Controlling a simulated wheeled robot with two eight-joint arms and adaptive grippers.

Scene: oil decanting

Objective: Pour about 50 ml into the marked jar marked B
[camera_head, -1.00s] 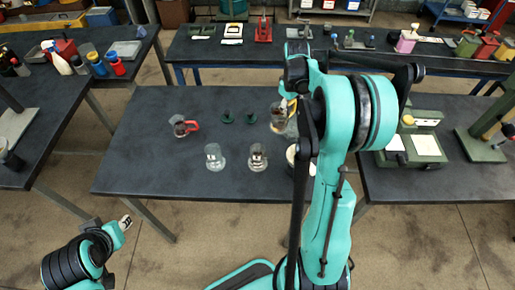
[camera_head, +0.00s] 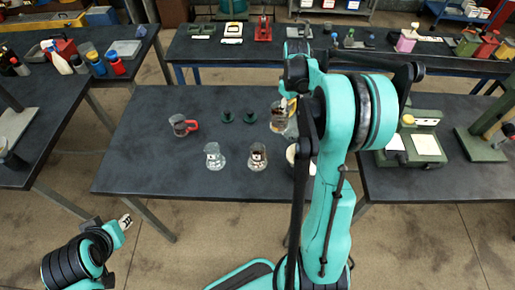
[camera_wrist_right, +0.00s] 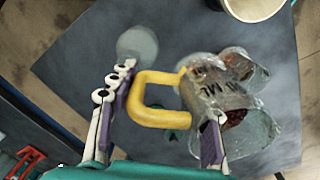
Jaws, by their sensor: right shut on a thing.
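My right gripper (camera_wrist_right: 160,125) is shut on the yellow handle (camera_wrist_right: 155,100) of a clear jug (camera_wrist_right: 215,85) with dark markings; fingers lie on both sides of the handle. In the head view this jug (camera_head: 279,120) is near the table's right side, partly behind my right arm; whether it touches the table is unclear. Two clear jars with pale labels stand nearer the front, a left jar (camera_head: 214,157) and a right jar (camera_head: 258,157) with dark contents. Their letters are too small to read, so I cannot tell which is B. My left gripper (camera_head: 125,222) is off the table, its jaws unclear.
A red-handled jug (camera_head: 182,125) stands at the table's left. Two dark green items (camera_head: 239,116) lie at the back middle. A white-rimmed container (camera_head: 292,153), seen also in the wrist view (camera_wrist_right: 252,5), is partly behind my right arm. The table's front left is clear.

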